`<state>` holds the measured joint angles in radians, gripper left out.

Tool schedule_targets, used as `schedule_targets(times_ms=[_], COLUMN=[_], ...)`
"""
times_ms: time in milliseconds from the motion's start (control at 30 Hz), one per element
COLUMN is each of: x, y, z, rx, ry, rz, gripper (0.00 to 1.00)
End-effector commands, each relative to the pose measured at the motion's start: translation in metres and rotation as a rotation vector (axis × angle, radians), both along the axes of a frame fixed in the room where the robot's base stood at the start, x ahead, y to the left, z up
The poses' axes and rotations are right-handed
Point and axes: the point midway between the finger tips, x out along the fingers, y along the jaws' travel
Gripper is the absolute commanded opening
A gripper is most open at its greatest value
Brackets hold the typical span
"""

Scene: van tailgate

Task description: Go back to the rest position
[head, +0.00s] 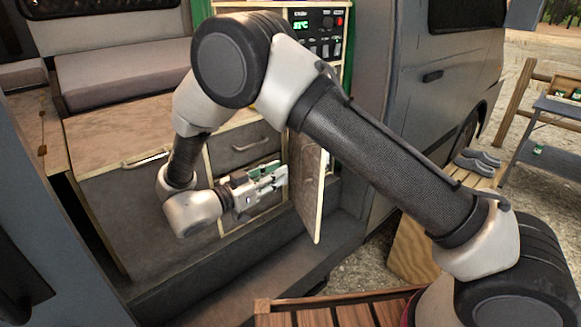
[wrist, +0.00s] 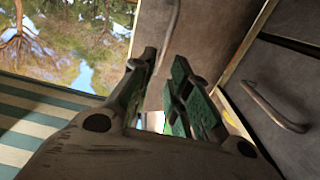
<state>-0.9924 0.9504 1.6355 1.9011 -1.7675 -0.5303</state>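My gripper (head: 280,174) is in front of the van's kitchen cabinet, near an open cabinet door (head: 308,190). In the wrist view my gripper (wrist: 164,62) shows two dark fingers with green inner pads. The fingertips stand apart, with a grey cabinet panel showing between them, and I see nothing held. My arm is bent up and over from the lower right and reaches down to the cabinet. The gripper partly hides the compartment behind it.
A drawer (head: 245,143) with a handle sits above the gripper. A control panel (head: 318,30) is behind my arm. A bench seat (head: 120,75) is at the upper left. Grey shoes (head: 477,160) and a blue folding table (head: 550,130) stand outside at right. A slatted wooden surface (head: 340,312) is in front.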

Motion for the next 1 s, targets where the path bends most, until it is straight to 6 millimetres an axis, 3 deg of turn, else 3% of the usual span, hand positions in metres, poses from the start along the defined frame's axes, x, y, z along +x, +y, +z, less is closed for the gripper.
schedule_targets(times_ms=[200, 500, 633, 767, 833, 933, 1000], x=[-0.010, -0.010, 0.003, 0.043, 0.057, 0.061, 0.057], y=[0.014, 0.014, 0.023, 0.058, 0.085, 0.130, 0.150], z=[0.000, 0.000, -0.021, -0.069, -0.100, -0.113, -0.107], rx=[-0.001, 0.003, 0.103, 0.283, 0.383, 0.534, 0.627], ry=[0.001, -0.005, 0.009, 0.089, 0.187, 0.352, 0.483], rz=[0.001, 0.000, 0.067, 0.321, 0.508, 0.767, 0.920], gripper=[0.18, 0.18, 0.18, 0.18, 0.18, 0.18, 0.18])
